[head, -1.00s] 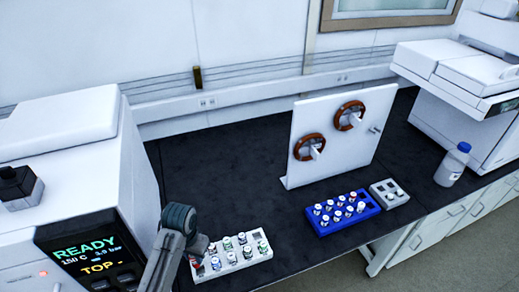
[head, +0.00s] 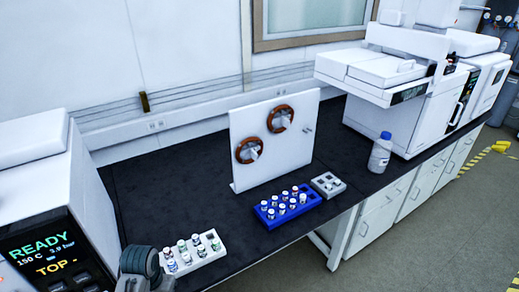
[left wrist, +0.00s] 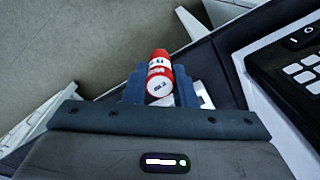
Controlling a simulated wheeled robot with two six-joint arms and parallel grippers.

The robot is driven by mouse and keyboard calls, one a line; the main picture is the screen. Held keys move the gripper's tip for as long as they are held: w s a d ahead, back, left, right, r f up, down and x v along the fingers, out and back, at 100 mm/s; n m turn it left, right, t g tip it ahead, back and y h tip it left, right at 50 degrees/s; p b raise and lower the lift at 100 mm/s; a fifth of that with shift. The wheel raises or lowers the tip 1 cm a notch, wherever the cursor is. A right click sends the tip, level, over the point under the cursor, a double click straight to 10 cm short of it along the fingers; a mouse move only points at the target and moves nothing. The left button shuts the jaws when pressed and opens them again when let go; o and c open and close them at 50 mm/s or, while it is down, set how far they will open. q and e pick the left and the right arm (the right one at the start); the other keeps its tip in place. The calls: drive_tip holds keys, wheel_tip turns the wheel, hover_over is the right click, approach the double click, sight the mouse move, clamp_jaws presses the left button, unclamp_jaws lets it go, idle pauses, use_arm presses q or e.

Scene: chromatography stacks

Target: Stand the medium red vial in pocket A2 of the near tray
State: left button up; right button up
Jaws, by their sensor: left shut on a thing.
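A red vial (left wrist: 159,70) with white markings is in the left wrist view, its white-and-red end toward the camera. My left gripper (left wrist: 159,92) is shut on it, one finger on each side. In the head view only a dark joint of my left arm shows at the bottom left; gripper and vial are out of that picture. A white tray (head: 203,262) stands just right of that arm, holding several capped vials. Some of its pockets look empty, but their labels cannot be read. My right gripper is not in view.
A blue rack (head: 308,205) with several vials and a small grey block (head: 342,188) stand right of centre. A white panel with two brown rings (head: 290,150) stands behind them. A READY-screen machine (head: 95,215) is left; a bottle (head: 380,155) is right. Dark bench between is clear.

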use_arm(q)
drive_tip(key=f+b, duration=0.2)
drive_tip(key=f, duration=0.1)
drive_tip(key=w+f+b, duration=0.1)
drive_tip(key=shift+a+f, duration=0.3)
drive_tip(key=shift+f, duration=0.05)
wheel_tip(320, 180, down, 6)
drive_tip(key=b, duration=0.7)
drive_tip(key=shift+f, duration=0.25)
drive_tip(key=shift+s+d, duration=0.1)
drive_tip(key=shift+s, duration=0.05)
drive_tip(key=shift+s, duration=0.1)
